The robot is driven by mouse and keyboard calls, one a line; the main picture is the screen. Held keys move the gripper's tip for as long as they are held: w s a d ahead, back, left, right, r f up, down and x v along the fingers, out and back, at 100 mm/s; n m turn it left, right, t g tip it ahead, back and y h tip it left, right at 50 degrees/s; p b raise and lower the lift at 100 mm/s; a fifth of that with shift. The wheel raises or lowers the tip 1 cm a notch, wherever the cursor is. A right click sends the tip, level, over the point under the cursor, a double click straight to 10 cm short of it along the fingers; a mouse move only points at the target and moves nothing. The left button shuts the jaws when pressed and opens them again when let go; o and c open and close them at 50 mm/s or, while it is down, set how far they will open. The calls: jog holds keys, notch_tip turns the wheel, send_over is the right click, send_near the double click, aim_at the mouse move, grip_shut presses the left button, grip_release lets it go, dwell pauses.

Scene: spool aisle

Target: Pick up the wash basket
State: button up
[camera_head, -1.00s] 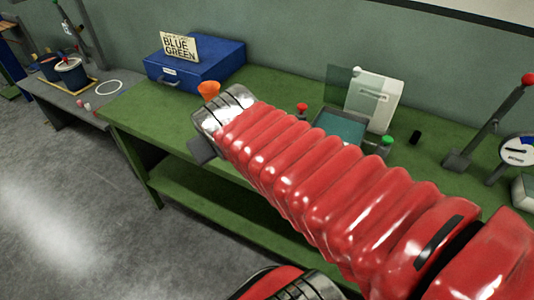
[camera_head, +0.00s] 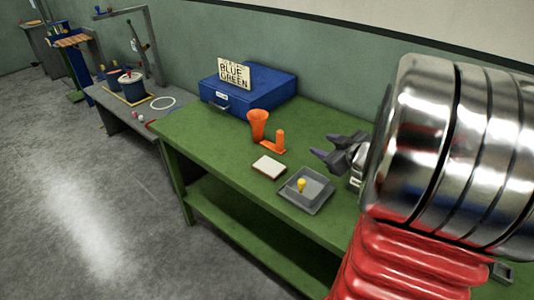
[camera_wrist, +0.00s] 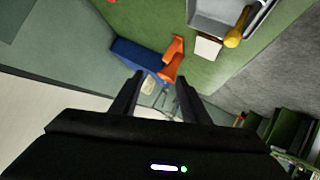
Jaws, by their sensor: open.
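I cannot tell for sure which thing is the wash basket. A square grey tray (camera_head: 318,204) with a small yellow-topped knob (camera_head: 301,184) lies on the green bench; it may be the basket. The tray (camera_wrist: 208,18) and the yellow knob (camera_wrist: 234,38) also show at the upper right of the wrist view. My gripper (camera_head: 321,144) is open and empty, above the bench behind the tray and pointing left. In the wrist view, my gripper's (camera_wrist: 160,75) jaws are apart, with the orange bracket beyond them. My arm hides the right part of the bench.
An orange funnel (camera_head: 257,122), an orange bracket (camera_head: 279,141) and a white block (camera_head: 268,167) stand near the tray. A blue case (camera_head: 260,88) with a BLUE GREEN card is at the back. A grey bench (camera_head: 135,118) with a pot is left. Open floor (camera_head: 80,190) lies in front.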

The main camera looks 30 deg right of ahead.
jog(key=s+a+f+y, duration=0.2)
jog(key=s+f+y, duration=0.4)
jog(key=s, duration=0.5)
jog(key=shift+a+f+n+t+y, duration=0.3)
jog(key=shift+f+n+y, duration=0.1)
jog(key=shift+f, duration=0.35)
jog(key=shift+w, duration=0.1)
send_near(302, 181)
jog(key=shift+x, duration=2.6)
jog(key=shift+f, duration=0.15)
jog(key=shift+x, duration=2.55)
jog(key=shift+f, duration=0.1)
